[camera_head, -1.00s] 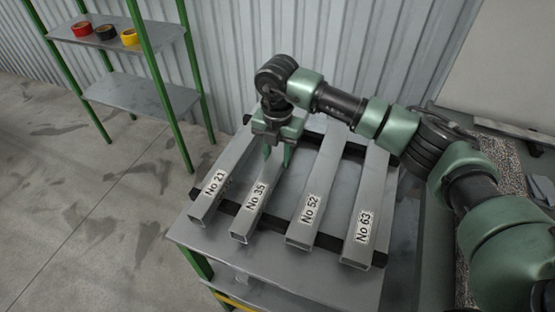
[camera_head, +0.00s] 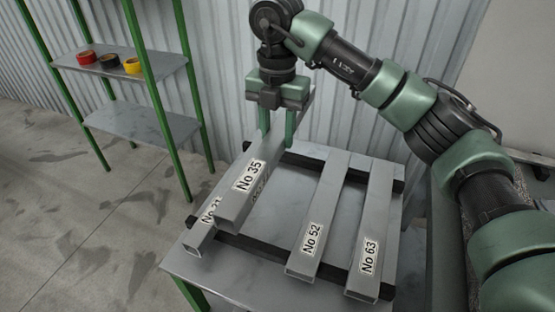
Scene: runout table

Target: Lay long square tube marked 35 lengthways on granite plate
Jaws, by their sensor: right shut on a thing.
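The grey square tube marked No 35 (camera_head: 238,198) is lifted above the table, its near end tilted toward the camera. My right gripper (camera_head: 277,136) is shut on it from above, near its far part. The tube partly covers the tube marked No 21 (camera_head: 200,239), which lies on the dark bars. A speckled surface, apparently the granite plate (camera_head: 455,280), shows only as a strip at the right, mostly hidden behind my right arm. My left gripper is not in view.
Tubes No 52 (camera_head: 319,215) and No 63 (camera_head: 374,230) lie on the dark bars of the metal table (camera_head: 285,215). A gap is open left of No 52. A green-framed shelf (camera_head: 140,122) with tape rolls stands at the back left, by a corrugated wall.

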